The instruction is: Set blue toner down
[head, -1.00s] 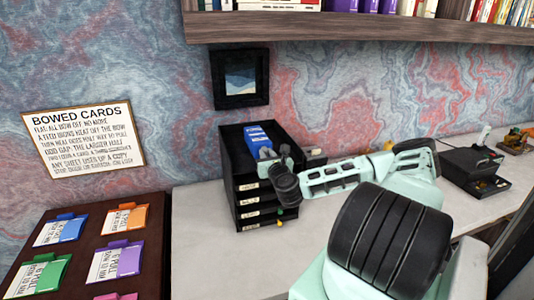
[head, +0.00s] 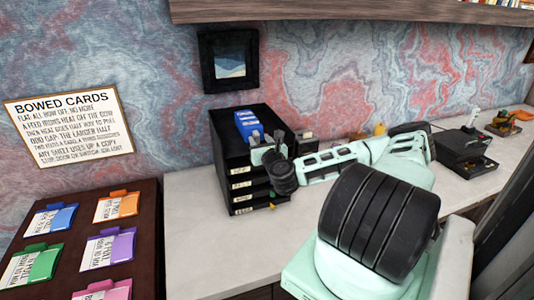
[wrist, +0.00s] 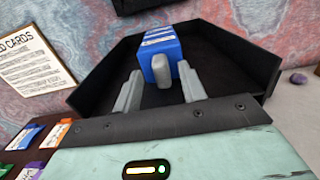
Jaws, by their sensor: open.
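The blue toner (head: 246,122) is a blue block with white labels. It lies in the open top tray of a black drawer unit (head: 226,160) on the desk, and it shows near the centre of the wrist view (wrist: 172,52). A grey tab (wrist: 162,71) on its near end points toward me. My gripper (head: 266,148) is at the tray's front edge. In the wrist view, the open fingers (wrist: 161,90) stand on either side of the tab, apart from it, with the toner just beyond. The toner's underside is hidden.
The tray walls (wrist: 236,55) rise around the toner. A dark board (head: 150,235) with coloured cards stands left. A wooden shelf (head: 350,12) hangs above. A black device (head: 466,145) stands far right. The pale desk (head: 205,255) is clear in front of the unit.

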